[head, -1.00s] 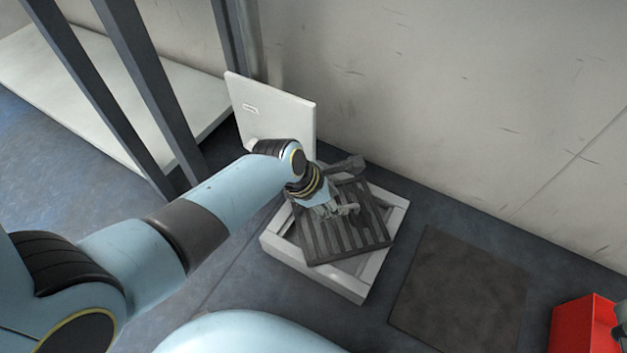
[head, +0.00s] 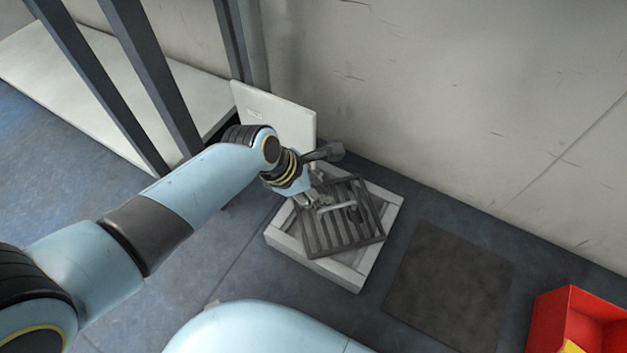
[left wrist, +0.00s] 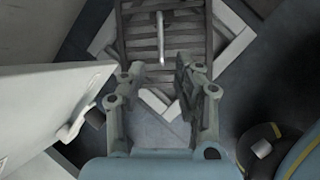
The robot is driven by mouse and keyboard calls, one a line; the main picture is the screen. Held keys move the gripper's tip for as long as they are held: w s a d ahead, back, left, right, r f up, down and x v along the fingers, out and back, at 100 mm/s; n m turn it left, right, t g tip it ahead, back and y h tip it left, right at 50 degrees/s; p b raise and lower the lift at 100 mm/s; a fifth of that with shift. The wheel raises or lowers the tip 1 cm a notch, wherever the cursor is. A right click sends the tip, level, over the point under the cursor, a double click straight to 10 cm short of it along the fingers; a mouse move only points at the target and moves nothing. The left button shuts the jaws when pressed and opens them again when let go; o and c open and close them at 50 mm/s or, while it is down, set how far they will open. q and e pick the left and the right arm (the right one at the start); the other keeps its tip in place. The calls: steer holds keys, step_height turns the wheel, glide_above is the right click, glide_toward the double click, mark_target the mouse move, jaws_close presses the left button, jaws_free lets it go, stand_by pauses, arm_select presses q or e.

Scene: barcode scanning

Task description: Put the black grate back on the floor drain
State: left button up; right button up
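The black grate (head: 342,236) lies on the pale square frame of the floor drain (head: 355,280), turned at an angle to the frame's sides. Part of the opening shows beside it. The grate has a light bar handle (head: 337,207) on top. In the left wrist view the grate (left wrist: 140,45) and its handle (left wrist: 161,38) are ahead of the fingers. My left gripper (head: 314,201) is just left of the handle. Its fingers (left wrist: 160,78) are apart with nothing between them. My right gripper is out of view.
A white panel (head: 272,112) stands upright close behind my left wrist. A dark square mat (head: 448,285) lies to the right of the drain. A red box (head: 562,318) is at the lower right. Dark posts and a pale shelf (head: 60,75) are at the left.

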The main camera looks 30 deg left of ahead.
arm_select(q)
steer(key=shift+s+a+r, duration=0.1)
steer(key=shift+r, duration=0.25)
steer(key=shift+s, duration=0.1)
steer(key=s+a+r+m+y, duration=0.1)
steer(key=s+a+r+m, duration=0.2)
steer(key=s+r+m, duration=0.5)
steer(key=s+a+r+m+t+y, duration=0.1)
steer(key=s+a+r+m, duration=0.3)
steer(key=m, duration=1.3)
steer(key=s+r+y, duration=0.1)
steer(key=s+r, duration=0.3)
steer(key=s, duration=0.1)
steer(key=shift+s+a+m+t, duration=0.3)
steer(key=shift+m, duration=0.1)
steer(key=shift+r, duration=0.1)
